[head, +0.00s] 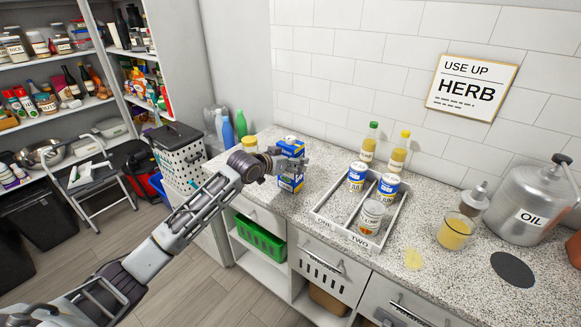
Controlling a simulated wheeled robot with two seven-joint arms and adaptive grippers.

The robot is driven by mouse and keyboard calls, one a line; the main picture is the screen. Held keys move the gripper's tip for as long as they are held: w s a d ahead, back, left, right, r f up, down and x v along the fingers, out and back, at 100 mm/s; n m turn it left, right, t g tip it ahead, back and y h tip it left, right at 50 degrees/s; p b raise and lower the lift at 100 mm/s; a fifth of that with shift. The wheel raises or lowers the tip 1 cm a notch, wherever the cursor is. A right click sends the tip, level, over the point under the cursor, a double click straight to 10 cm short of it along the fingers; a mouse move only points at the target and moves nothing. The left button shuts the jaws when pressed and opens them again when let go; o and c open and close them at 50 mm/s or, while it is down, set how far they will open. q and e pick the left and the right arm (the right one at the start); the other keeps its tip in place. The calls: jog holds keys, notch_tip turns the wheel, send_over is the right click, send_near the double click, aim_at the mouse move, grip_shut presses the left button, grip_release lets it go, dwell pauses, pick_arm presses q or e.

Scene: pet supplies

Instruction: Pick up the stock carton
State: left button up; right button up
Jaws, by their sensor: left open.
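The stock carton (290,184), a blue and white box, stands upright on the speckled counter near its left end. My left gripper (288,160) is at the carton's upper part, with its fingers open around it or just in front of it. The fingers cover part of the carton, and I cannot tell whether they touch it. My left arm reaches in from the lower left. My right gripper is out of view.
A white tray (325,217) marked ONE and TWO holds several cans right of the carton. Two oil bottles (369,143) stand behind it. A yellow-lidded jar (249,143) is left of the gripper. An OIL can (524,195), glass (455,232) and dark disc (512,269) are farther right.

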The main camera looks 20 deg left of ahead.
aim_at(291, 137)
pick_arm(q)
jog(key=shift+c, duration=0.3)
jog(key=c, duration=1.7)
jog(key=shift+r, duration=0.15)
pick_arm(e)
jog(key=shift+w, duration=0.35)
pick_arm(q)
jog(key=shift+r, duration=0.1)
notch_tip(291, 137, up, 9)
jog(key=shift+f, duration=0.1)
jog(key=shift+r, duration=0.5)
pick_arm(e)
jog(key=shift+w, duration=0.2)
